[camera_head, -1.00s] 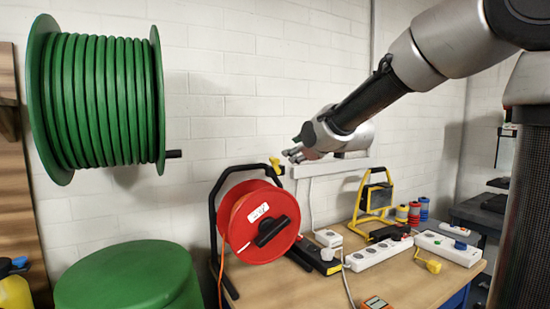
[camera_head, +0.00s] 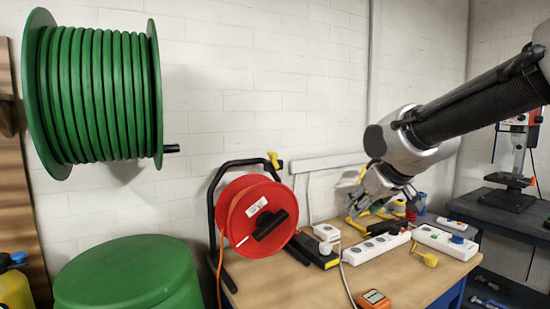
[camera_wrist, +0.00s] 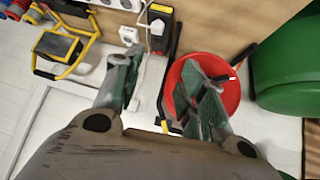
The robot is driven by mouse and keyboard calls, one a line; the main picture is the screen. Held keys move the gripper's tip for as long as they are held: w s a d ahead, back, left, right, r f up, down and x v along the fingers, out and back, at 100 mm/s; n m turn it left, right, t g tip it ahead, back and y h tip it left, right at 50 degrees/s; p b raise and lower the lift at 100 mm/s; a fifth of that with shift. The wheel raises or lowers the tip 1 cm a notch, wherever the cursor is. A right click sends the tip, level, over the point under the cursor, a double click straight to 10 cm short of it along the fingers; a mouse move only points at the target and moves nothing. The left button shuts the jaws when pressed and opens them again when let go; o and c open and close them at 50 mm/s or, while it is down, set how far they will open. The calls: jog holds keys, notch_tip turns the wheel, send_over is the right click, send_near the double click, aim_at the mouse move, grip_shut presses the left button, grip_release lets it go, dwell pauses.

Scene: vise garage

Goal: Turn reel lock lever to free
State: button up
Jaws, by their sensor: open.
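The red cable reel (camera_head: 255,216) stands in a black tubular frame on the wooden bench. A small yellow lever (camera_head: 274,160) sits at the top right of this frame. My gripper (camera_head: 357,203) is to the right of the reel and lower than the lever, apart from both in the head view. In the wrist view my gripper (camera_wrist: 158,78) has its two fingers spread with nothing between them. The red reel (camera_wrist: 215,85) shows there partly behind the right finger. A bit of yellow (camera_wrist: 168,126) shows low between the fingers, probably the lever, mostly hidden.
White power strips (camera_head: 376,248), a black box (camera_head: 316,252) with a plug and an orange meter (camera_head: 374,298) lie on the bench. A yellow work light (camera_wrist: 66,50) stands behind my gripper. A green hose drum (camera_head: 97,95) hangs left, above a green bin (camera_head: 125,277).

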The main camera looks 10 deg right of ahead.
jog(key=w+a+r+n+t+y, duration=0.1)
jog(key=w+a+r+t, duration=0.15)
jog(key=w, duration=0.45)
jog(key=w+a+r+n+t+y, duration=0.15)
jog(key=w+a, duration=0.25)
jog(key=w, duration=0.4)
jog(key=n+t+y, duration=0.3)
jog(key=t, duration=0.2)
send_near(276, 156)
jog(key=x, duration=0.3)
jog(key=shift+m, duration=0.25)
jog(key=x, duration=0.7)
jog(key=shift+w+a, duration=0.15)
jog(key=shift+w, duration=0.05)
jog(key=shift+c, duration=0.5)
